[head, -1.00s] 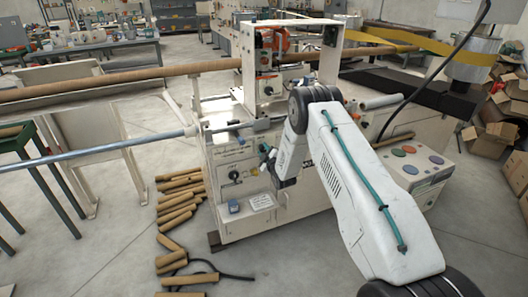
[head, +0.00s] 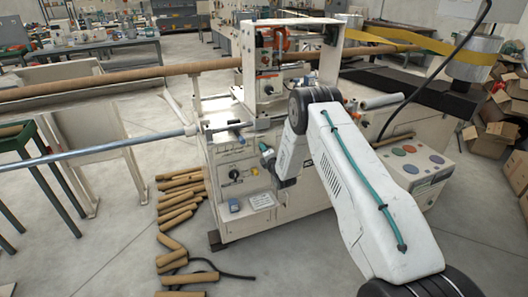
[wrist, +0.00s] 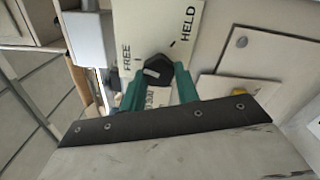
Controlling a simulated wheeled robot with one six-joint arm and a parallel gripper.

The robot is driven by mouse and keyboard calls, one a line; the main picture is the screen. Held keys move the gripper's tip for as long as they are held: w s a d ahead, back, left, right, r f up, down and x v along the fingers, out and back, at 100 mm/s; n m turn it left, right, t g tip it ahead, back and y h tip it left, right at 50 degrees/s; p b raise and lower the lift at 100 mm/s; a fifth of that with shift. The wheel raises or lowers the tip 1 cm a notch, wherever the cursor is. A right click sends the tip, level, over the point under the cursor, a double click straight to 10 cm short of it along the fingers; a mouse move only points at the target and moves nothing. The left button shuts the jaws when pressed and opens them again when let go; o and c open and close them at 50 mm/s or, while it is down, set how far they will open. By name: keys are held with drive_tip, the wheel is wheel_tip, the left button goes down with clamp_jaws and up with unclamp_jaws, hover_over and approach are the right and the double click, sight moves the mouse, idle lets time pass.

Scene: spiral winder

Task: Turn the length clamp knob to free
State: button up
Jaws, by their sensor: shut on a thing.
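The length clamp knob (wrist: 156,71) is a dark, many-sided knob with a pale mark on its face, on a cream label plate (wrist: 152,22) of the machine. The plate reads FREE to the knob's left and HELD to its upper right. I cannot tell surely which word the knob points at. My gripper (wrist: 159,79) is shut on the knob, with one teal finger on each side of it. In the head view my gripper (head: 268,160) is at the machine's front panel, and the knob is hidden there.
The white winder (head: 232,215) stands ahead of me. A yellow knob (wrist: 239,91) shows right of the plate, and a grey box (wrist: 88,38) left of it. Cardboard tubes (head: 172,224) lie on the floor at left. A long metal bar (head: 100,149) reaches in from the left.

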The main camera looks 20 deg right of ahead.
drive_tip(key=shift+f+n, duration=0.2)
drive_tip(key=shift+n, duration=1.4)
drive_tip(key=shift+s, duration=0.1)
drive_tip(key=o, duration=1)
drive_tip(key=shift+s, duration=3.85)
